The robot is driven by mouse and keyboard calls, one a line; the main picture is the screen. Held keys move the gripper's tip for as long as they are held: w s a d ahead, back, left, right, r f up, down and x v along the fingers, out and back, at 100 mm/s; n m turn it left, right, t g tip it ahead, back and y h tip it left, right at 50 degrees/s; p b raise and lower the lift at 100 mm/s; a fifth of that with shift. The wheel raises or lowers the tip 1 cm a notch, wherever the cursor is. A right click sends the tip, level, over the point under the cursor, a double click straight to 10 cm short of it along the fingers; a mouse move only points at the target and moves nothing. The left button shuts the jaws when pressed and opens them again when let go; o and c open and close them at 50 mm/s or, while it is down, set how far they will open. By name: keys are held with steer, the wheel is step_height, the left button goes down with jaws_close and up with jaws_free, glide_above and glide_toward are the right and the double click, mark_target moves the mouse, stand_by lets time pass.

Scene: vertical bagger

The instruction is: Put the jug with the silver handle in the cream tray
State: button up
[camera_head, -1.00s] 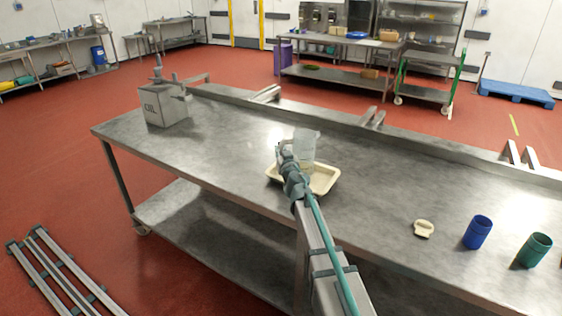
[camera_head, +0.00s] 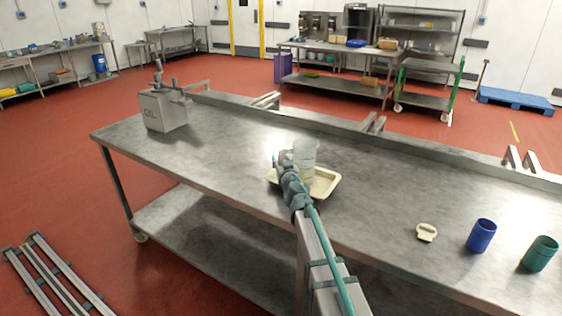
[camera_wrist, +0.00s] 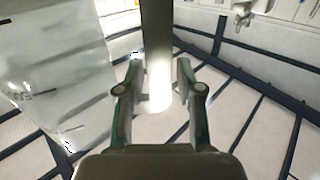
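The translucent, pale jug (camera_head: 305,156) stands upright at the cream tray (camera_head: 325,184), which lies on the steel table. From the head view I cannot tell whether the jug's base touches the tray floor. My gripper (camera_head: 283,163) is at the jug's left side, partly hiding the tray. In the wrist view the jug's clear body (camera_wrist: 55,70) fills the left. Finger contact is hard to make out.
On the steel table (camera_head: 215,150), a cream piece (camera_head: 427,232), a blue cup (camera_head: 481,236) and a green cup (camera_head: 539,254) stand to the right. The table between can and tray is clear.

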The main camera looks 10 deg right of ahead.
steer(key=shift+r, duration=0.2)
steer(key=s+d+p, duration=0.1)
steer(key=s, duration=1.1)
steer(key=shift+d, duration=0.25)
